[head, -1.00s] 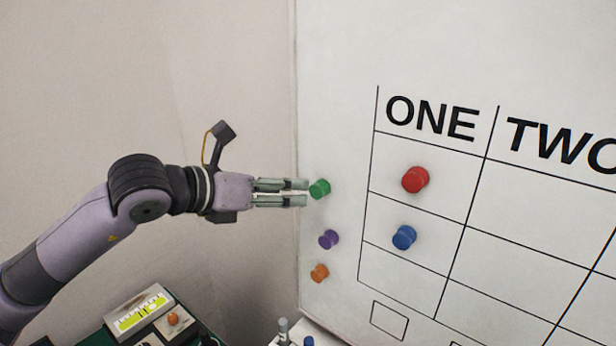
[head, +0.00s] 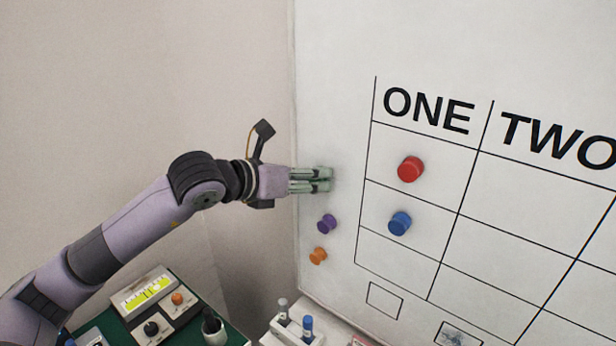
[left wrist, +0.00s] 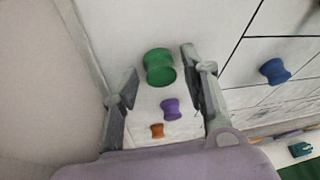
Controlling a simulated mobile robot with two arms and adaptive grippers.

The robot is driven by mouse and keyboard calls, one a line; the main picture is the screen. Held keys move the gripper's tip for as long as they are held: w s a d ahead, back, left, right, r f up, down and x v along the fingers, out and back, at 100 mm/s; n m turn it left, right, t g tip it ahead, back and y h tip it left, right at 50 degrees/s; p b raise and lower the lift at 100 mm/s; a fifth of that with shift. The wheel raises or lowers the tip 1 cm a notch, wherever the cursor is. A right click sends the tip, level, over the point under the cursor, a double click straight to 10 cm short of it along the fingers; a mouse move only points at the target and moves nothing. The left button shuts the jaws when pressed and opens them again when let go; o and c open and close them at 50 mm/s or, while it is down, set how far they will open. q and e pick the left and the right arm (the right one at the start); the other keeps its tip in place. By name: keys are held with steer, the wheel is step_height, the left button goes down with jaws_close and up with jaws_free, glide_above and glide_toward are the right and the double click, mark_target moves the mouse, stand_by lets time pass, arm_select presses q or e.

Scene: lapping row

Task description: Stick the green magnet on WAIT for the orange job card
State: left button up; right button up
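The green magnet (left wrist: 160,67) is on the whiteboard (head: 340,80) and shows in the left wrist view, between the two fingers with gaps on both sides. In the head view it is hidden behind the fingers. My left gripper (head: 326,180) is open, its fingertips at the board's left margin around the magnet. The column headings ONE and TWO show on the board. No WAIT label and no orange job card can be made out. My right gripper is not in view.
Below the green magnet are a purple magnet (head: 327,224) and an orange magnet (head: 318,255). A red magnet (head: 410,169) and a blue magnet (head: 400,223) sit under ONE. A green-topped bench (head: 236,335) with instruments stands below my arm.

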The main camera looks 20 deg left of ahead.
arm_select(q)
jaws_close()
steer(key=shift+s+a+f, duration=0.1)
steer(key=shift+s, duration=0.1)
stand_by(0.3)
steer(key=shift+s+a+b, duration=0.25)
steer(key=shift+s+b, duration=0.2)
steer(key=shift+s, duration=0.2)
steer(key=shift+s+a+b, duration=0.2)
steer(key=shift+s+b, duration=0.25)
steer(key=shift+s, duration=0.15)
steer(key=s+a+b, duration=0.2)
steer(key=s+b, duration=0.3)
steer(key=shift+s, duration=0.35)
